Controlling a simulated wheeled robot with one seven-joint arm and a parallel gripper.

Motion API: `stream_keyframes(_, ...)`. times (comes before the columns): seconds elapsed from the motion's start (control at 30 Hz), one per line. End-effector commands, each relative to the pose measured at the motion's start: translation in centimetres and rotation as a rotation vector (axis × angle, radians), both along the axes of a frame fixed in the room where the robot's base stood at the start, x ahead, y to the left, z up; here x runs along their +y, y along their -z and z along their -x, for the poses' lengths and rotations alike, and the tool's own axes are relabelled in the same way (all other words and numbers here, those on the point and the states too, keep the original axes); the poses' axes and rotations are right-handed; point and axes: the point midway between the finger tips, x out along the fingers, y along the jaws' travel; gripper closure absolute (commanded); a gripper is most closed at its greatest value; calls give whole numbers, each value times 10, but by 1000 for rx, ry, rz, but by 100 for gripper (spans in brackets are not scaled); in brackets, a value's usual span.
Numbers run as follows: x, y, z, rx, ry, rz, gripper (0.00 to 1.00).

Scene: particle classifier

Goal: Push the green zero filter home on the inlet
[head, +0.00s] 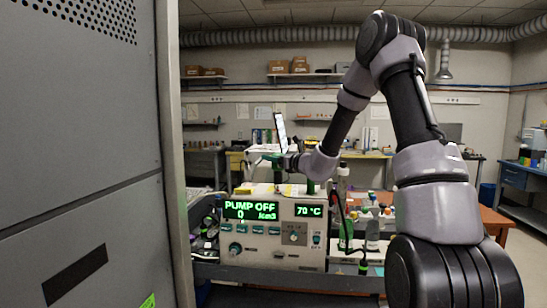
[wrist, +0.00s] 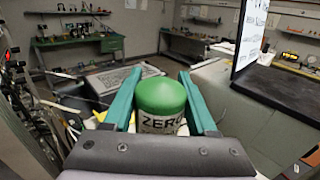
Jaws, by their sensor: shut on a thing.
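The green zero filter (wrist: 160,97) has a domed green top and a pale band with dark letters reading "ZER". It stands between the two green fingers of my gripper (wrist: 160,76), which is shut on it. In the head view my gripper (head: 271,160) is above the top of the particle classifier (head: 272,236). The classifier's display (head: 250,210) reads "PUMP OFF", 0 /cm3, and a second one shows 70 °C. I cannot make out the inlet, nor whether the filter's lower end touches it.
A large grey cabinet (head: 82,160) fills the left side of the head view. Several bottles (head: 372,232) stand right of the classifier. Benches and shelves line the back wall.

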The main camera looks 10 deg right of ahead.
Motion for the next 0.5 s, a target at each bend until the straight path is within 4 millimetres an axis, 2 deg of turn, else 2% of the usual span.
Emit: stream_keyframes(0.5,0,13,0,0,0,-1,100)
